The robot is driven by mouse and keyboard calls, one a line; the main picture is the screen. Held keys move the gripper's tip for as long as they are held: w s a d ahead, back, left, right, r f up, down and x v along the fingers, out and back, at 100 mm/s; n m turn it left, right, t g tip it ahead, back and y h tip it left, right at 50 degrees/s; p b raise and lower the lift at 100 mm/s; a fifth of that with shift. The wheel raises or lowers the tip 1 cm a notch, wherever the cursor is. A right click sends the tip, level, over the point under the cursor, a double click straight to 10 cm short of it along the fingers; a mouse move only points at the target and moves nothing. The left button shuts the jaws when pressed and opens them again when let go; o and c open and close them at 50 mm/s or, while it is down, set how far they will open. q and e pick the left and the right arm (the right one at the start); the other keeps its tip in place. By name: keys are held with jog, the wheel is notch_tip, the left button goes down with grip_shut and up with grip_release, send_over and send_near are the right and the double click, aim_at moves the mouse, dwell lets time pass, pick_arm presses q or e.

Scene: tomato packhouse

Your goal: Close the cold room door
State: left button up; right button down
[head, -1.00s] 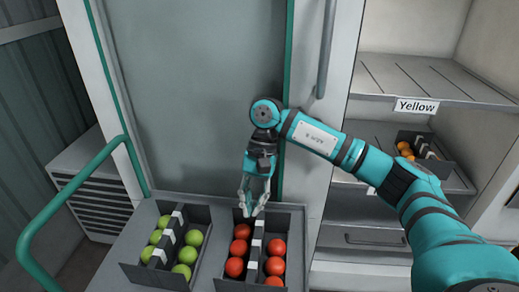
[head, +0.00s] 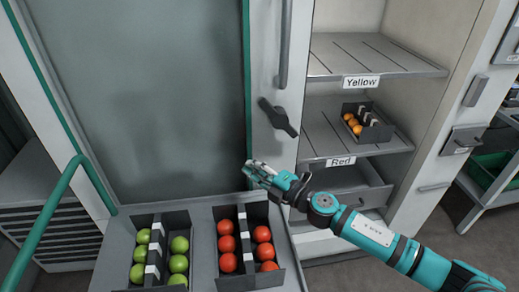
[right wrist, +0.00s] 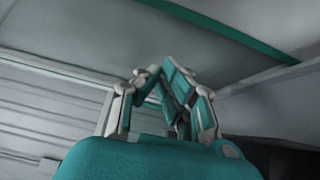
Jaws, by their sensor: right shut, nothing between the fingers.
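The cold room door appears to be the large grey panel (head: 140,90) with green trim and a white frame. Its white right stile carries a vertical bar handle (head: 284,45) and a dark lever (head: 278,117). The shelf bay to its right stands open. My right gripper (head: 254,168) points left in front of the stile's lower part, below the lever. It is shut and empty; contact with the door cannot be told. In the right wrist view its fingers (right wrist: 165,85) meet, with green trim beyond. My left gripper is out of view.
A cart (head: 200,250) before the door bears a green-tomato crate (head: 135,276) and a red-tomato crate (head: 284,276). Its green rail (head: 45,225) rises at left. Shelves labelled Yellow (head: 361,82) and Red (head: 341,161) fill the open bay.

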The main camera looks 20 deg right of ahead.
aim_at(231, 143)
jog(key=shift+m, duration=0.3)
jog(key=x, duration=0.9)
jog(key=shift+w+d+p, duration=0.1)
jog(key=shift+w+p, duration=0.2)
jog(key=shift+w, duration=0.2)
jog(key=shift+s+d, duration=0.15)
jog(key=shift+d, duration=0.85)
jog(key=shift+s+d, duration=0.1)
jog(key=shift+d, duration=0.85)
